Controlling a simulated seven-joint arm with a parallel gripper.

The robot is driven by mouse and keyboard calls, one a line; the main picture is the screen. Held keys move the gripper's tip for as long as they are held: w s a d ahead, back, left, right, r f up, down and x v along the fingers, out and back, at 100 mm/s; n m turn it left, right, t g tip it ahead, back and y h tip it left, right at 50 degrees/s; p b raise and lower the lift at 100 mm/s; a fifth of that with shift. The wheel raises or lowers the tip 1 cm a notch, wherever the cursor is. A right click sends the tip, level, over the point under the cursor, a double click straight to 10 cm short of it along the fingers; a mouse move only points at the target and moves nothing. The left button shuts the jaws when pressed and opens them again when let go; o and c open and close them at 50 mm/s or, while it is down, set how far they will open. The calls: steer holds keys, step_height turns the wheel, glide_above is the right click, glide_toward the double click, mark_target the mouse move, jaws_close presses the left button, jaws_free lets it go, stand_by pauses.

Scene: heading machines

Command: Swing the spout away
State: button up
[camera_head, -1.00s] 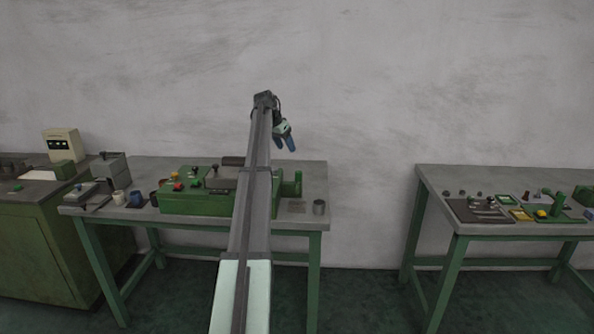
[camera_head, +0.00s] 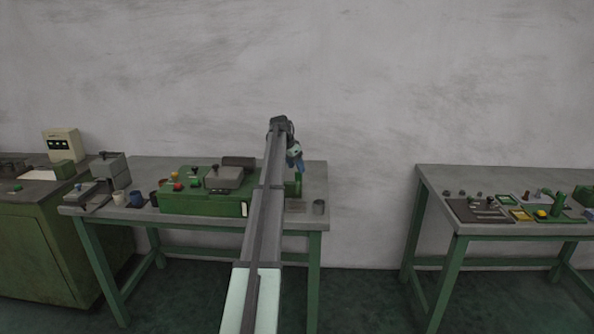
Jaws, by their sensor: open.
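My gripper (camera_head: 298,165), with blue fingers, is open at the right end of the middle bench, just above and beside a green upright part (camera_head: 293,187). I cannot tell whether it touches that part. A green machine (camera_head: 200,203) with a grey block (camera_head: 223,178) and small red, yellow and green knobs sits on the bench to the left. My arm crosses in front of the machine's right end and hides some of it. I cannot make out for certain which part is the spout.
Another bench (camera_head: 440,185) with several small parts is at the right, across a floor gap. The wall behind is bare.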

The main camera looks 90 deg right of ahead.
steer(key=shift+x, duration=1.2)
jaws_close()
